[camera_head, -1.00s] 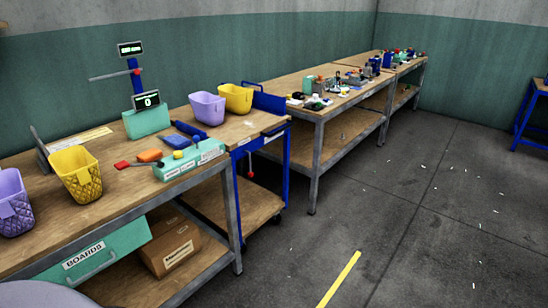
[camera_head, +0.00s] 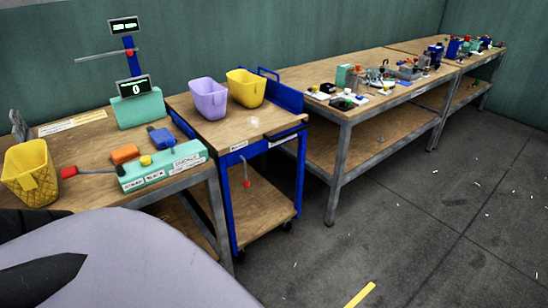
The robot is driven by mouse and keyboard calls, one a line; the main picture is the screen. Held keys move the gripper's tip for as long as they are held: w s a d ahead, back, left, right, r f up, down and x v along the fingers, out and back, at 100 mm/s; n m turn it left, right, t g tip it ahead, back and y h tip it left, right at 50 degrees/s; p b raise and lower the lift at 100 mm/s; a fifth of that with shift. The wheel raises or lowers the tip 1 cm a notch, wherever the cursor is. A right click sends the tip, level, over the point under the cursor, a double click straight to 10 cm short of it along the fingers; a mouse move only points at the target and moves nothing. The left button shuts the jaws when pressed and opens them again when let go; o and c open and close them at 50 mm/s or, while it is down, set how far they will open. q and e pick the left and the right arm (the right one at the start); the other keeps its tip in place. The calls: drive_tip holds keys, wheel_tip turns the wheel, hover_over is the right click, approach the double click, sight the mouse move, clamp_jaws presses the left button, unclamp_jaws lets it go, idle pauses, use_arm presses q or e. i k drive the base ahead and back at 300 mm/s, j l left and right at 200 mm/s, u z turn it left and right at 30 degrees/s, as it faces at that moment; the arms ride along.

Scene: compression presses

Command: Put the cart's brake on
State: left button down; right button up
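The blue cart (camera_head: 236,197) with a wooden top stands between two workbenches. A purple basket (camera_head: 208,99) and a yellow basket (camera_head: 246,89) sit on its top. A lever with a red knob (camera_head: 247,184) hangs at the front of the cart, above its wooden lower shelf (camera_head: 265,208). I take this for the brake lever, but cannot tell its setting. Small dark casters (camera_head: 288,226) show below the shelf. A large pale part of my own body fills the lower left. Neither of my grippers shows.
The near workbench (camera_head: 90,137) holds a teal press (camera_head: 139,109), a teal button box (camera_head: 163,166) and another yellow basket (camera_head: 32,174). A longer workbench (camera_head: 342,112) with several small items stands right of the cart.

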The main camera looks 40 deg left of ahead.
sight(245, 183)
drive_tip(key=i+u, duration=0.15)
drive_tip(key=i, duration=0.4)
drive_tip(key=i+l+u, duration=0.15)
drive_tip(key=i, duration=0.45)
drive_tip(key=i+l+u, duration=0.15)
drive_tip(key=i+u, duration=0.25)
drive_tip(key=i+l+u, duration=0.2)
drive_tip(key=u, duration=0.2)
drive_tip(key=i+l+u, duration=0.5)
drive_tip(key=l+u, duration=0.25)
drive_tip(key=i+l+u, duration=0.25)
drive_tip(key=l+u, duration=0.3)
drive_tip(key=l, duration=0.15)
